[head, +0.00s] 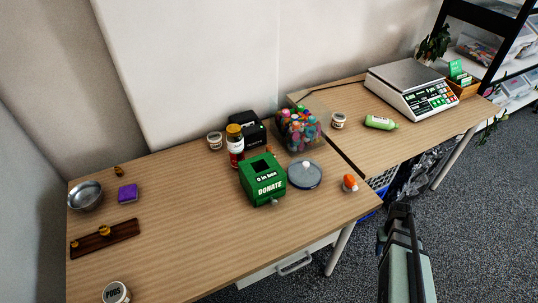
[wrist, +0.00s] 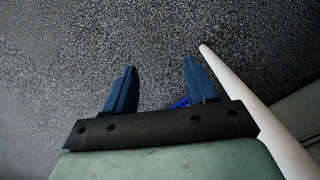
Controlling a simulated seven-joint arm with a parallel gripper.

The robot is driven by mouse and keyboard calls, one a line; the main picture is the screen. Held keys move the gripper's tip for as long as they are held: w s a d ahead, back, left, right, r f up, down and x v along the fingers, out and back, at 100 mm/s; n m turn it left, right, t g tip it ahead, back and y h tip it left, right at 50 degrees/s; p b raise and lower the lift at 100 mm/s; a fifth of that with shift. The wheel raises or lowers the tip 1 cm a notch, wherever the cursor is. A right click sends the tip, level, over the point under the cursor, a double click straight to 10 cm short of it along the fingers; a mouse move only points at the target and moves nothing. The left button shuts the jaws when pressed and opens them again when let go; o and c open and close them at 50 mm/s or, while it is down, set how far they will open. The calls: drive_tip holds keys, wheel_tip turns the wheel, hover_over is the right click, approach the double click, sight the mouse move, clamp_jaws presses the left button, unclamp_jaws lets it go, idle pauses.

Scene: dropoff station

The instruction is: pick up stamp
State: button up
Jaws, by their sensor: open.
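I cannot tell for certain which thing is the stamp. A small brown and amber piece (head: 118,170) stands at the back left of the near table, close to a purple block (head: 127,193). A dark wooden strip (head: 105,239) with small brass-coloured knobs lies nearer the front left. In the head view my arm is at the lower right, off the table.
The near table (head: 200,235) has free room at its front middle. A metal bowl (head: 85,196) is far left. A scale (head: 412,90) stands on the second table.

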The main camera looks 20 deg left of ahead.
drive_tip(key=w+d+r+n+t, duration=0.1)
drive_tip(key=w+d+r+t, duration=0.2)
drive_tip(key=w+r, duration=0.75)
drive_tip(key=w+a+r+n+t, duration=0.1)
drive_tip(key=w+a+r+t, duration=0.1)
drive_tip(key=w+r, duration=0.3)
drive_tip(key=w+a+r+n+t, duration=0.2)
drive_tip(key=w+r, duration=0.4)
drive_tip(key=w, duration=0.1)
drive_tip(key=w+a+r+n+t, duration=0.2)
drive_tip(key=w+r, duration=0.4)
drive_tip(key=w, duration=0.1)
drive_tip(key=shift+a+r, duration=0.25)
drive_tip(key=shift+a, duration=0.15)
drive_tip(key=w+a+r+n+t+y, duration=0.2)
drive_tip(key=w+a+r+n, duration=0.25)
drive_tip(key=a+r, duration=0.9)
drive_tip(key=n+g, duration=0.4)
drive_tip(key=g, duration=0.5)
hover_over(269, 147)
wheel_tip(269, 147, down, 5)
drive_tip(key=shift+m+h, duration=0.25)
drive_tip(key=shift+h, duration=0.05)
wheel_tip(269, 147, down, 13)
drive_tip(key=shift+w+f, duration=0.1)
drive_tip(key=shift+f, duration=0.1)
